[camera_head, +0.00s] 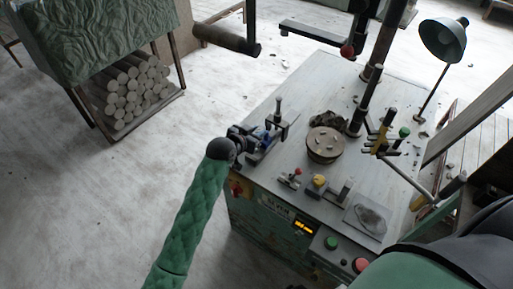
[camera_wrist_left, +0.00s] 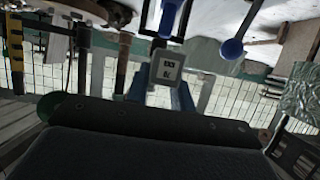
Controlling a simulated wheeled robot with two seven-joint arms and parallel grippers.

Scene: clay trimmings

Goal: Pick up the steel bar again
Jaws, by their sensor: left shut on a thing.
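My left gripper (camera_head: 264,138), at the end of the green-sleeved arm, is at the left edge of the machine's grey worktop (camera_head: 300,95). In the left wrist view its blue fingers (camera_wrist_left: 165,85) are shut on a small square grey piece with dark marks (camera_wrist_left: 167,68), which I take to be the end of the steel bar. The rest of the bar cannot be made out; in the head view the fingers and a dark clamp-like fixture (camera_head: 278,112) crowd that spot. My right gripper is not in view.
A round block (camera_head: 325,145) sits mid-worktop. A lamp (camera_head: 443,40) overhangs the right. A shelf of clay rolls (camera_head: 135,92) stands left; the floor between is clear.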

